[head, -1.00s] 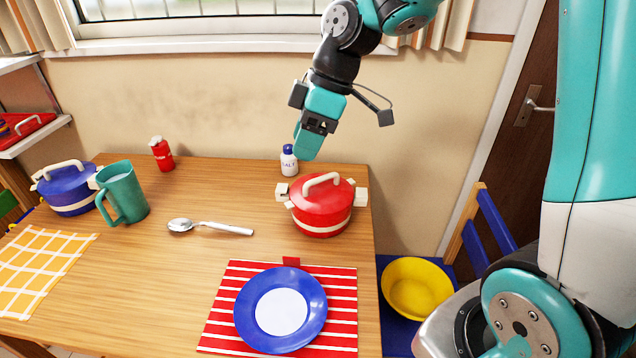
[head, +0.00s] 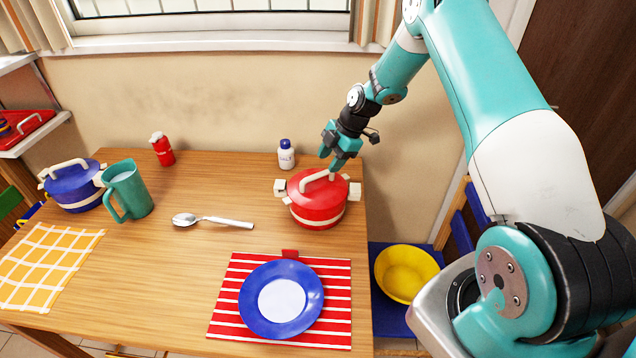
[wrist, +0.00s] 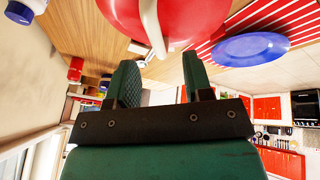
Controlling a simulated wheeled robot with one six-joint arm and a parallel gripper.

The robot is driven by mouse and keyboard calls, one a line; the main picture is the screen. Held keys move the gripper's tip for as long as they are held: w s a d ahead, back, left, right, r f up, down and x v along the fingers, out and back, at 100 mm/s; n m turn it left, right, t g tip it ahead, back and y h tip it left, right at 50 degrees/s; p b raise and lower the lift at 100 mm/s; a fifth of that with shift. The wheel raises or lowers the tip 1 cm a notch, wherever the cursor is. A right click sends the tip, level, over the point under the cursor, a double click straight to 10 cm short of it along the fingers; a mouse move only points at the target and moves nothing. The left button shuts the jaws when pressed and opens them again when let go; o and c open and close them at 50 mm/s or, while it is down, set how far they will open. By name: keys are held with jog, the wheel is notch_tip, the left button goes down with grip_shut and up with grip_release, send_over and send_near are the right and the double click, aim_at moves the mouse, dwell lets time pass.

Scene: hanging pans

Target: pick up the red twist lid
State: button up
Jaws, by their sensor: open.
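The red lid (head: 305,184) sits on the red pot (head: 318,216) near the table's far right corner and carries a cream arched handle (head: 318,175). In the wrist view the lid (wrist: 205,12) and its handle (wrist: 150,28) show at the top, cut off by the picture edge. My gripper (head: 333,161) is open and empty, just above the back right part of the lid. In the wrist view its two fingers (wrist: 160,76) stand apart, with the handle beyond them and nothing between. I cannot tell whether a fingertip touches the lid.
A white salt bottle (head: 286,154) stands close behind the pot. A spoon (head: 213,221), a green mug (head: 125,190), a blue pot (head: 72,193) and a red bottle (head: 162,149) are to the left. A blue plate (head: 258,315) lies on a striped mat (head: 226,318) in front.

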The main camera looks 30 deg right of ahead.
aim_at(320, 173)
jog(key=shift+w+p+x, duration=0.15)
jog(key=shift+p+x, duration=0.65)
jog(key=shift+x, duration=0.95)
jog(key=shift+w+p+x, duration=0.1)
jog(key=shift+p+x, duration=0.65)
jog(key=shift+x, duration=0.95)
jog(key=shift+c, duration=0.4)
grip_shut()
